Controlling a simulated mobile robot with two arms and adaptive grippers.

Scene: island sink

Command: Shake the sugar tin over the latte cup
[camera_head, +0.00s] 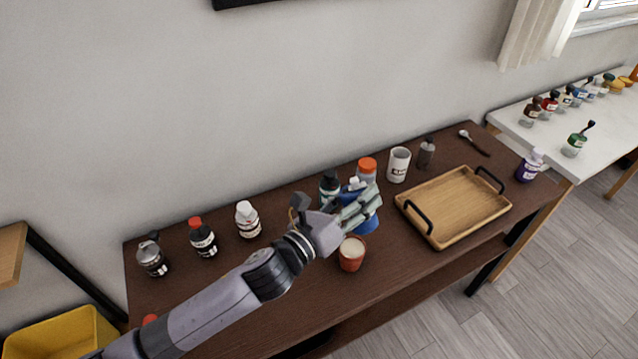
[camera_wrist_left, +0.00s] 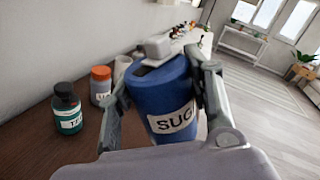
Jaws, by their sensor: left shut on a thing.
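The blue sugar tin (camera_wrist_left: 162,95), labelled "SUG", is between the fingers of my left gripper (camera_wrist_left: 165,100) in the left wrist view. The fingers press on its two sides and it is slightly tilted. In the head view the sugar tin (camera_head: 367,222) is partly hidden behind my left gripper (camera_head: 361,207). The latte cup (camera_head: 351,254) is a reddish cup with a pale surface inside. It stands upright on the dark table, just in front of and below the gripper. The cup does not show in the left wrist view. My right gripper is not in view.
A wooden tray (camera_head: 455,207) with black handles lies right of the cup. A white mug (camera_head: 398,164), an orange-capped bottle (camera_head: 367,170) and a dark teal bottle (camera_head: 329,186) stand behind. Several bottles, including a white one (camera_head: 248,219), stand at the left. The table's front left is fairly clear.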

